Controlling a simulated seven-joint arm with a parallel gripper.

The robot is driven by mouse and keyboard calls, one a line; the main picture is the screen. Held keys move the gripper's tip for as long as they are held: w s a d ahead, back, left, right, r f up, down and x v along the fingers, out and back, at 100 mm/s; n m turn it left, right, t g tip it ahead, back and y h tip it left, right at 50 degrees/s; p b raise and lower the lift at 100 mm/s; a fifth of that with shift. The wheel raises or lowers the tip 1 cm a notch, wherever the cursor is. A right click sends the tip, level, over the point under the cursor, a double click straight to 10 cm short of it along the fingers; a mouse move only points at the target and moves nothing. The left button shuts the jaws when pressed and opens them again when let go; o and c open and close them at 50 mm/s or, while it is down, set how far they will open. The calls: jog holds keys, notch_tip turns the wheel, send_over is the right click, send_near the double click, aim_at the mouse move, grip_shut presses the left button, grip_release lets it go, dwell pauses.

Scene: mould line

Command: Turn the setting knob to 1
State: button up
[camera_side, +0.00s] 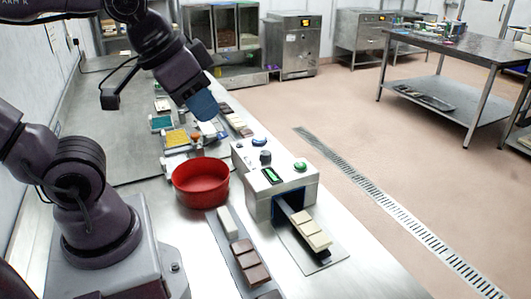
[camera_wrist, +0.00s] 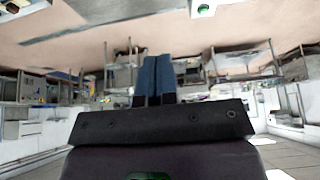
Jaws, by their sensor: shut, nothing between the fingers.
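The setting knob, a dark round knob (camera_side: 265,157), stands on top of the white control box (camera_side: 298,192) in the side view. The mark it points to is too small to read. Beside it are a lit green display (camera_side: 271,175), a green button (camera_side: 300,166) and a blue-ringed button (camera_side: 259,142). My gripper (camera_side: 209,116) has blue fingers, shut and empty, pointing down in the air to the upper left of the box, apart from the knob. In the wrist view the shut gripper (camera_wrist: 153,62) shows; I cannot make out the knob there.
A red bowl (camera_side: 201,183) stands just left of the box. A pale chocolate bar (camera_side: 309,231) lies at the box's front opening, and brown pieces (camera_side: 250,266) lie on a strip in front. Yellow and teal trays (camera_side: 177,138) are behind the bowl. Space above the box is clear.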

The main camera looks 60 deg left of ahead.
jog(key=o, duration=0.3)
jog(key=shift+f, duration=0.1)
jog(key=o, duration=0.8)
jog(key=shift+w+a+f+n+g, duration=0.15)
jog(key=shift+w+a+f+g, duration=0.15)
jog(key=shift+f, duration=0.2)
jog(key=shift+w+a+f+n+g, duration=0.15)
jog(key=shift+w+f+g, duration=0.2)
jog(key=shift+f+g, duration=0.1)
jog(key=shift+c, duration=0.2)
jog(key=n+g, duration=0.2)
jog(key=g, duration=0.2)
send_near(266, 152)
jog(key=shift+y, duration=0.3)
notch_tip(266, 152, down, 9)
jog(key=shift+w+f, duration=0.1)
jog(key=shift+f, duration=0.05)
jog(key=c, duration=0.9)
